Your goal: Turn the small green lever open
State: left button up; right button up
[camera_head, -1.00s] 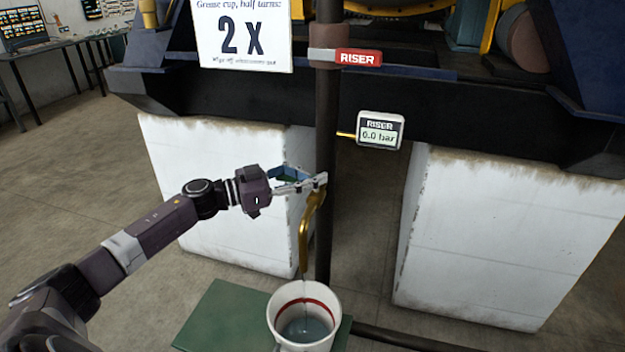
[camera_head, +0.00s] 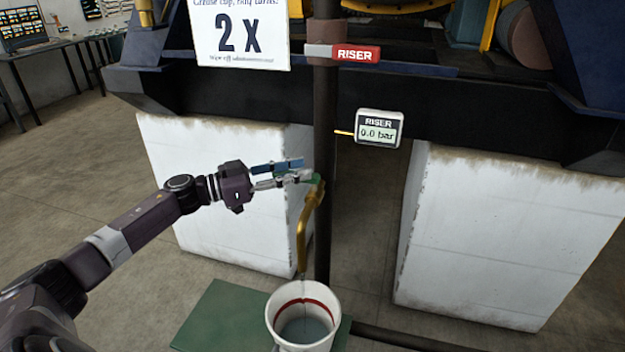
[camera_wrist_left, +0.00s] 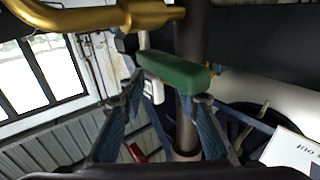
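The small green lever (camera_head: 317,183) sits at the top of the brass spout (camera_head: 302,235), beside the dark upright pipe (camera_head: 324,110). My left gripper (camera_head: 306,169) is just left of the lever, with its fingers apart. In the left wrist view the green lever (camera_wrist_left: 175,73) lies crosswise just beyond the fingertips of my open left gripper (camera_wrist_left: 170,93). Whether a finger touches it I cannot tell. The brass body (camera_wrist_left: 110,17) shows above it there. My right gripper is not in view.
A white bucket (camera_head: 278,316) with a red band inside holds liquid below the spout, on a green plate (camera_head: 215,320). A thin line hangs from the spout. The riser gauge (camera_head: 379,128) reads 0.0 bar. White blocks (camera_head: 520,240) flank the pipe.

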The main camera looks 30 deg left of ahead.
pick_arm(q)
jog(key=shift+s+a+f+b, duration=0.1)
jog(key=shift+s+a+f, duration=0.15)
jog(key=shift+a, duration=0.6)
jog(key=shift+s+a+f+b, duration=0.2)
jog(key=shift+s+a, duration=0.1)
jog(key=shift+a, duration=0.6)
jog(key=shift+s+a+f+b, duration=0.1)
jog(key=shift+s+a+f, duration=0.15)
jog(key=shift+a, duration=0.6)
jog(key=shift+r+p, duration=0.1)
jog(key=shift+p, duration=0.4)
jog(key=v, duration=1.2)
jog(key=shift+d+r, duration=0.15)
jog(key=shift+r, duration=0.35)
